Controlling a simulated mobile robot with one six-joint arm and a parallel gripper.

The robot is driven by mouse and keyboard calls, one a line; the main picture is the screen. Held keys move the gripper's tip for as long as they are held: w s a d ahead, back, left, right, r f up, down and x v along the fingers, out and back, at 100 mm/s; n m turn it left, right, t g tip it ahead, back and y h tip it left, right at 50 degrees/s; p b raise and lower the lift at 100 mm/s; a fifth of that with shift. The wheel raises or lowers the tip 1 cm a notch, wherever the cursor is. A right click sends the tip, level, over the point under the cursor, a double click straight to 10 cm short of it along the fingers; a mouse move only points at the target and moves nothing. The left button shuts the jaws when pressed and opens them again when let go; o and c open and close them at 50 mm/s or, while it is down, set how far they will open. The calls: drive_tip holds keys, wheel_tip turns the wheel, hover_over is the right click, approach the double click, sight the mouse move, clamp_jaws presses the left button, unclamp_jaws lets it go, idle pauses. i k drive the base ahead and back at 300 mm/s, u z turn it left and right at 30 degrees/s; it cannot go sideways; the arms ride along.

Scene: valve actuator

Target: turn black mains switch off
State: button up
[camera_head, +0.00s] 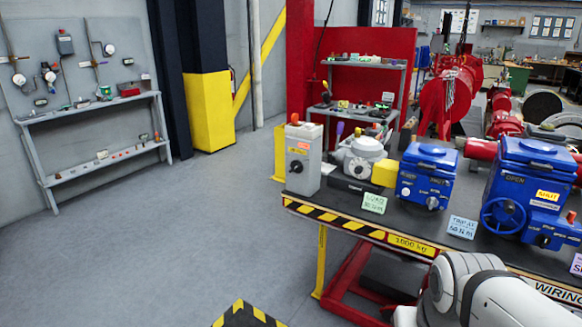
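A grey upright switch box (305,172) stands at the left end of the workbench. A black rotary knob (296,167) is on its front, with orange labels above it and a small red-orange part on top. It looks like the mains switch, but the knob's setting is too small to read. Black knobs also show on the small blue actuator (427,176) and low on the large blue actuator (530,190). White and dark links of my own arm show at the bottom right, apart from the switch box. My gripper is outside the picture.
The workbench (330,217) has a black-and-yellow striped front edge. A white-grey actuator (362,155) and a yellow block (385,173) stand right of the switch box. Open grey floor (170,240) lies left of the bench. A striped yellow-black object (245,316) is at the bottom.

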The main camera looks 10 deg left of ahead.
sight(296, 166)
drive_tip(key=z, duration=1.6)
drive_tip(key=k, duration=0.75)
drive_tip(key=u, duration=1.35)
drive_tip(key=i, duration=1)
drive_tip(key=u, duration=0.05)
